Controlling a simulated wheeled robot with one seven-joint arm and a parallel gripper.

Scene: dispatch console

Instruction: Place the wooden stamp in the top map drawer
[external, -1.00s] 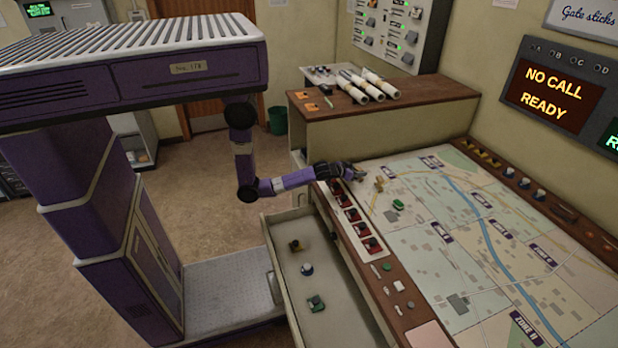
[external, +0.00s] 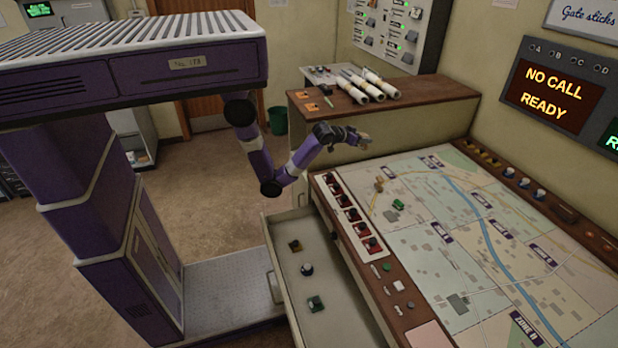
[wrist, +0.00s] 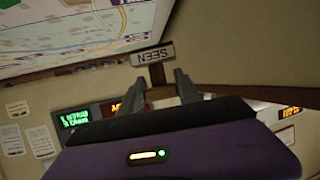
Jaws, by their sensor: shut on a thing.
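The wooden stamp (wrist: 153,54) is between my gripper's fingers (wrist: 160,88) in the wrist view, its pale face showing mirrored letters and its brown handle below. My gripper (external: 359,138) is shut on the stamp, raised above the upper left corner of the map table in the external view. The stamp is too small there to make out well. A pale drawer (external: 340,318) stands pulled out at the table's left side, below and nearer than my gripper.
The map table (external: 440,235) carries a row of red switches (external: 350,215) on its left edge. A wooden cabinet (external: 420,92) with white rolls (external: 362,85) is behind. The drawer has bare floor between pieces.

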